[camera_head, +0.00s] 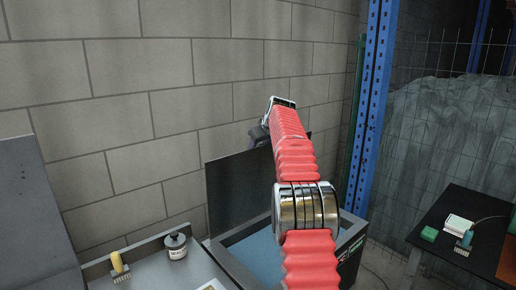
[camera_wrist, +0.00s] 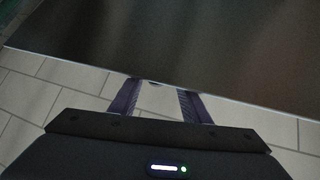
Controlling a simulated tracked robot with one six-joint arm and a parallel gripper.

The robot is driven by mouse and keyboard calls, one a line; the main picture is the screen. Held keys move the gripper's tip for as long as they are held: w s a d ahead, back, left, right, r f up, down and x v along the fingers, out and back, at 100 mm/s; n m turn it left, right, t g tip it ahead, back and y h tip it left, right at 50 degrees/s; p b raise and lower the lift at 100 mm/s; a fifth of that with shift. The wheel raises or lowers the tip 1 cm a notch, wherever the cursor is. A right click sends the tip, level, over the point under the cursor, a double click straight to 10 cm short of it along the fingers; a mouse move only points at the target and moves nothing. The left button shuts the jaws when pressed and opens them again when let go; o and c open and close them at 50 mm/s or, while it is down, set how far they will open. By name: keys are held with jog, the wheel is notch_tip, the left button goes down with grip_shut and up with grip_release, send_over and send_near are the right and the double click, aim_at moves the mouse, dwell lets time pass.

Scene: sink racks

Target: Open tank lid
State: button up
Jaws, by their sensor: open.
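The tank (camera_head: 222,262) stands right of the counter, with blue showing inside its open top. Its dark lid (camera_head: 238,190) stands raised, close to upright, at the back of the tank near the wall. My gripper (camera_head: 258,133) is at the lid's upper right edge in the head view, partly hidden behind my red arm. In the wrist view my gripper (camera_wrist: 158,92) is open, its two fingers apart with wall showing between them. The dark lid (camera_wrist: 200,45) fills the upper part there, its edge by the fingertips. I cannot tell whether they touch it.
A labelled dark bottle (camera_head: 176,247) and a yellow-handled brush (camera_head: 118,263) are on the counter at left. A blue rack post (camera_head: 376,100) rises right of my arm. A black table (camera_head: 465,225) at right holds a green sponge (camera_head: 429,234) and other small items. A block wall (camera_head: 190,80) is behind.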

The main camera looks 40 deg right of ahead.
jog(key=v, duration=1)
jog(key=shift+s+a+r, duration=0.15)
jog(key=shift+s, duration=0.2)
jog(key=shift+n, duration=0.3)
